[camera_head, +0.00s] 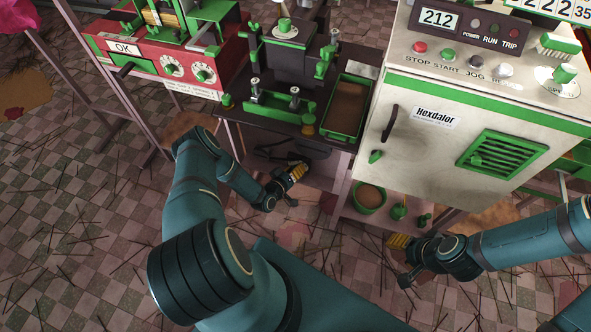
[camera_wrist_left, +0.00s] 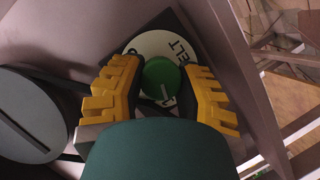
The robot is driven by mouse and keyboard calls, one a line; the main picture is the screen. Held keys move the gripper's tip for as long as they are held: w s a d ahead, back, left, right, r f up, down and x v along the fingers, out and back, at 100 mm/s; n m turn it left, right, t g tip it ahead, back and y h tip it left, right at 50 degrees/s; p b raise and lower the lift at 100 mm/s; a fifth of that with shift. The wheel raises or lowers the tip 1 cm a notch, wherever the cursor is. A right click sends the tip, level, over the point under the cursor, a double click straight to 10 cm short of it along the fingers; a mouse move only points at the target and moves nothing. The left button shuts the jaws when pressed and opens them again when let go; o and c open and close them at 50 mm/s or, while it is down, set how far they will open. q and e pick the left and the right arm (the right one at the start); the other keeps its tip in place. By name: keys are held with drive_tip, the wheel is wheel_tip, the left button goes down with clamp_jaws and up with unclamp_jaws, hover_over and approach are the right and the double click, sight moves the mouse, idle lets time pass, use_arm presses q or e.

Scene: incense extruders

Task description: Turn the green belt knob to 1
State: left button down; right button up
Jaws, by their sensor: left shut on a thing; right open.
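The green belt knob (camera_wrist_left: 158,80) sits on a round white dial plate (camera_wrist_left: 150,43) with dark lettering, part of which reads "ELT". My left gripper (camera_head: 297,172) reaches under the dark table of the middle machine; in the left wrist view its yellow-padded fingers stand on both sides of the knob, shut on it. A pale pointer line shows on the knob's lower part. The fingers cover parts of the dial, and I cannot read its numbers clearly. In the head view the knob is hidden. My right gripper (camera_head: 402,258) is open and empty at the lower right.
A white cabinet (camera_head: 420,150) with a green vent stands right of the dark table (camera_head: 290,125). A red machine (camera_head: 160,65) stands left. A green bowl (camera_head: 369,198) sits on a low shelf. A grey disc (camera_wrist_left: 30,115) is left of the dial.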

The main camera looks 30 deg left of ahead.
use_arm(q)
drive_tip(key=c, duration=0.6)
unclamp_jaws()
